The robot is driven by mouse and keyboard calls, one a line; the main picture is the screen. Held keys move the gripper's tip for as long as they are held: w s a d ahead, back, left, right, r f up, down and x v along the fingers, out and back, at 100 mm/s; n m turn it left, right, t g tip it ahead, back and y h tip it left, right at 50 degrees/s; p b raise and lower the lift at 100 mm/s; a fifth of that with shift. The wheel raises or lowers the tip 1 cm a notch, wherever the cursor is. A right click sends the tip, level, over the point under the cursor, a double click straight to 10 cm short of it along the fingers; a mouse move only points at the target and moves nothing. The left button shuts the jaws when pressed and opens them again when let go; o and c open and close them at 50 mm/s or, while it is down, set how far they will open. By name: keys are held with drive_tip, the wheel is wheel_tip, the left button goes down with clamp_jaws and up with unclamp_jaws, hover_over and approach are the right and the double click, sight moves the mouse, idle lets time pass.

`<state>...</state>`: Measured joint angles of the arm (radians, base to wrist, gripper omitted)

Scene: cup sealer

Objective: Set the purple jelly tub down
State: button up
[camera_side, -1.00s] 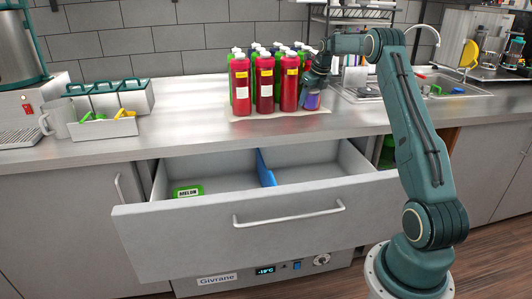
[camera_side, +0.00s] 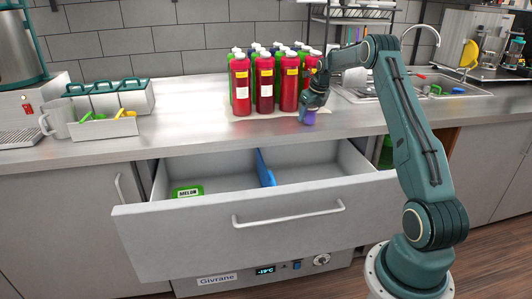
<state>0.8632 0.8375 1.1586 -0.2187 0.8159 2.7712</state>
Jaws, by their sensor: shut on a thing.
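The purple jelly tub (camera_side: 309,118) is small in the side view, at the right end of the bottle group near the counter's front. My gripper (camera_side: 311,108) is shut on it from above and hides its upper part. The tub is at or just above the counter (camera_side: 370,119); I cannot tell whether it touches.
Several red bottles (camera_side: 264,85) with white caps stand left of my gripper, with more bottles behind them. The sink (camera_side: 445,92) is to the right. An open drawer (camera_side: 215,235) below the counter holds a green MELON tub (camera_side: 188,192) and a blue divider (camera_side: 265,168).

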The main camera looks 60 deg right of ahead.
drive_tip(key=o, duration=1)
drive_tip(key=shift+f, duration=0.1)
drive_tip(key=shift+o, duration=0.2)
drive_tip(key=v, duration=1.2)
drive_tip(key=shift+a, duration=0.1)
